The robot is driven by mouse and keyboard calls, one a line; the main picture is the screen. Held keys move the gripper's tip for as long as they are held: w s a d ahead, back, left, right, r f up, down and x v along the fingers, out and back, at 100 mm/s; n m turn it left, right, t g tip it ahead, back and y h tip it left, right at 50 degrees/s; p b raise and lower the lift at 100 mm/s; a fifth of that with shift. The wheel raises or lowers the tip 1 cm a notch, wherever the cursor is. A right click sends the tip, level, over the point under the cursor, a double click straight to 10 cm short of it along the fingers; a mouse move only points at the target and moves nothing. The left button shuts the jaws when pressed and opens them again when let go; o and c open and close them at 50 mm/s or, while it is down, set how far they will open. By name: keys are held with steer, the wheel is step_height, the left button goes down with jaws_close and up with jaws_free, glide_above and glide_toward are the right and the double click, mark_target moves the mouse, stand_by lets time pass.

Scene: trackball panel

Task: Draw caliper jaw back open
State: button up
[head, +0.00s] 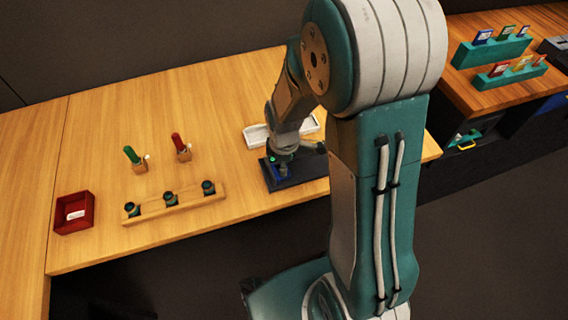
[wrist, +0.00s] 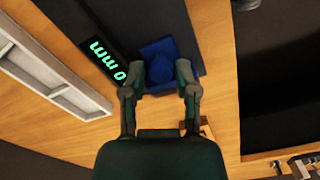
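The caliper's dark base (head: 305,178) lies on the wooden table under my arm in the head view. In the wrist view its black face carries a display (wrist: 104,62) with green characters that appear to read "0 mm". A blue block (wrist: 160,48) with a rounded top stands beside the display. My gripper (wrist: 161,72) points down over it, with its two fingers apart, one on each side of the blue block. I cannot tell whether they touch it. In the head view my gripper (head: 283,160) is small and its fingertips are hidden.
A white tray (head: 258,137) lies behind the caliper. To the left are a wooden rack (head: 175,204) with dark rings, green (head: 130,153) and red (head: 178,141) handled pieces in blocks, and a red box (head: 74,213). Bare table lies between them.

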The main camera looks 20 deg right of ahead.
mark_target(302, 168)
jaws_close()
steer(key=shift+d, duration=2.4)
steer(key=shift+o, duration=1.8)
jaws_free()
steer(key=shift+d, duration=0.2)
